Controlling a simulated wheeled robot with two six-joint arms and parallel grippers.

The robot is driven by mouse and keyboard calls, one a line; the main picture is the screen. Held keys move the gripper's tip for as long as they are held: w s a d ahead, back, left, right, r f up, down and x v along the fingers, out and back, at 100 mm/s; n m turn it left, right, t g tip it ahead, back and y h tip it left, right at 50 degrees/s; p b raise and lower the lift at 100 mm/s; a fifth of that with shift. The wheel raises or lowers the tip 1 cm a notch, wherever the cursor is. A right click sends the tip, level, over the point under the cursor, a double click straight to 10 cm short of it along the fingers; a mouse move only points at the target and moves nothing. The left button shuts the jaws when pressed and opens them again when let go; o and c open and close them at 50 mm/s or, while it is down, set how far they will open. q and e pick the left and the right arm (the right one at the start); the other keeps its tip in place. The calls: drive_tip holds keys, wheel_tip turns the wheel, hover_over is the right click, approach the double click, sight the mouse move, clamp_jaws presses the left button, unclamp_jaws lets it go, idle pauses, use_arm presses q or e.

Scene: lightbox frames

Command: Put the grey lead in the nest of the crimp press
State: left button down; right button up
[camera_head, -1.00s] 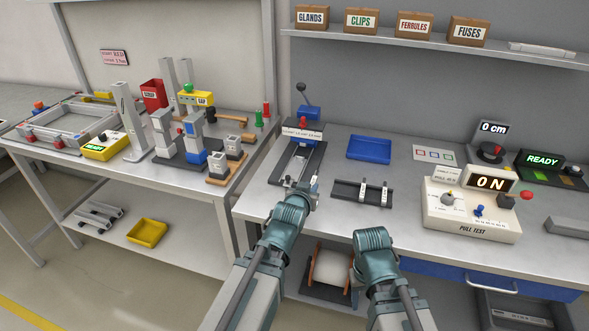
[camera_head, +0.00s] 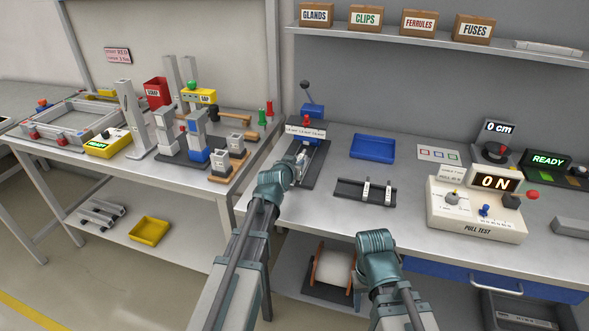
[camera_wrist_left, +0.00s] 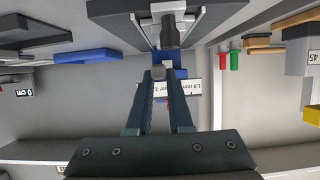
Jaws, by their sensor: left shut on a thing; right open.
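The crimp press (camera_head: 312,109), with a blue head, a red part, a white label strip and a dark base plate (camera_head: 318,164), stands at the left end of the right bench. My left gripper (camera_head: 294,163) is over the left side of that plate, in front of the press head. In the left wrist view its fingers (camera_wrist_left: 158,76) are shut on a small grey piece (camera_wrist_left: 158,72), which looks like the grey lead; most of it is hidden. The label strip (camera_wrist_left: 180,88) shows just beyond the fingertips. The nest is not clearly seen.
A dark rack (camera_head: 352,189) with two white-tagged pieces lies right of the press. Behind it is a blue tray (camera_head: 372,147). The pull test box (camera_head: 476,212) stands further right. The left bench holds several fixtures; a gap separates the benches.

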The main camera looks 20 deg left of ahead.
use_arm(q)
drive_tip(key=shift+w+a+f, duration=0.1)
drive_tip(key=shift+w+a, duration=0.3)
drive_tip(key=shift+w, duration=0.25)
drive_tip(key=shift+w+a+f, duration=0.1)
drive_tip(key=shift+w+a, duration=0.3)
drive_tip(key=shift+w, duration=0.2)
drive_tip(key=f+b, duration=0.3)
drive_tip(key=shift+s+d+f+b, duration=0.15)
drive_tip(key=shift+s+f+b, duration=0.05)
drive_tip(key=shift+s+b, duration=0.15)
drive_tip(key=shift+f, duration=0.2)
drive_tip(key=c, duration=0.8)
unclamp_jaws()
drive_tip(key=shift+r, duration=0.1)
drive_tip(key=shift+c, duration=0.2)
